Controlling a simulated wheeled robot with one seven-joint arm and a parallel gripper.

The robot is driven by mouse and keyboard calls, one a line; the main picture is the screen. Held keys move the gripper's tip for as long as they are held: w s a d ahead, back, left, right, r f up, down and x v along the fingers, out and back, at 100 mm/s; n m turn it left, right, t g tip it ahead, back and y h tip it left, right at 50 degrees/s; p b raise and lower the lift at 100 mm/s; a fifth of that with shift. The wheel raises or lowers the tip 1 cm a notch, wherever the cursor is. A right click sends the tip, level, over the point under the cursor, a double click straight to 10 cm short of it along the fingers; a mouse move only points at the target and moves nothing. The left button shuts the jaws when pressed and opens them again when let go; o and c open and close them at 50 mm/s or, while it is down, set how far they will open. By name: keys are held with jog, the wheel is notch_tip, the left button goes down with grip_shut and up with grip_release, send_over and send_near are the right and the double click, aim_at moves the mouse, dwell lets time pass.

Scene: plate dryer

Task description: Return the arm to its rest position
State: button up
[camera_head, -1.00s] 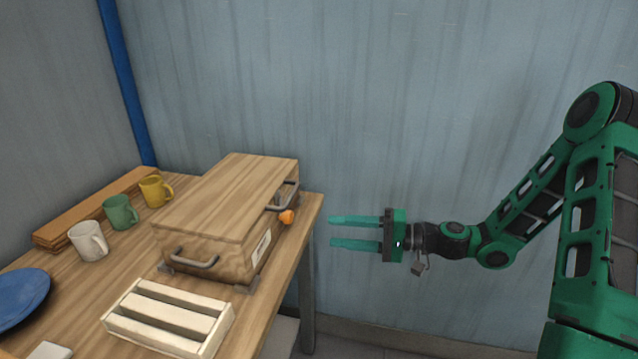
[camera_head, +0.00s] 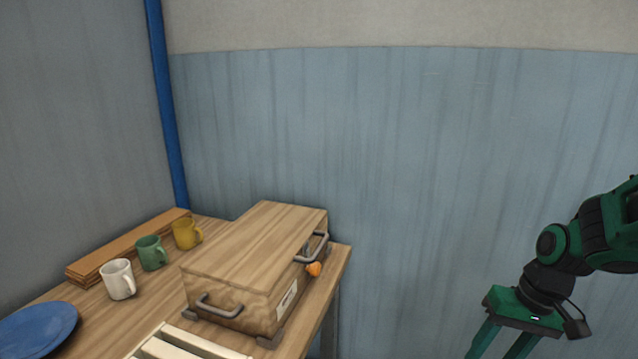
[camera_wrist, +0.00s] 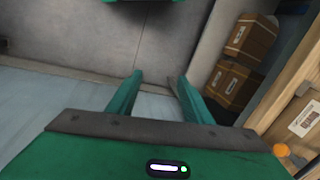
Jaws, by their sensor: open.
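My gripper (camera_head: 503,347) is at the lower right of the head view, pointing down and well to the right of the table. Its two green fingers run off the bottom edge of that view. In the wrist view my gripper (camera_wrist: 158,85) shows its two fingers apart, with only floor and wall between and beyond them. It is open and empty. A closed wooden box (camera_head: 250,268) with metal handles and an orange knob (camera_head: 314,269) stands on the table, apart from my gripper.
The wooden table (camera_head: 322,312) holds a white mug (camera_head: 117,279), a green mug (camera_head: 151,253), a yellow mug (camera_head: 185,233), a blue plate (camera_head: 38,328) and a slatted rack (camera_head: 180,346). Brown boxes (camera_wrist: 249,40) are stacked near the table in the wrist view. The space right of the table is clear.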

jog(key=s+d+r+m+h, duration=0.1)
jog(key=s+d+r+m, duration=0.1)
jog(key=s+d+r, duration=0.2)
jog(key=s+d+r+m+h, duration=0.1)
jog(key=s+d+r+m, duration=0.1)
jog(key=s, duration=0.8)
jog(key=shift+d+r, duration=0.9)
jog(key=shift+d, duration=0.1)
jog(key=shift+s, duration=0.1)
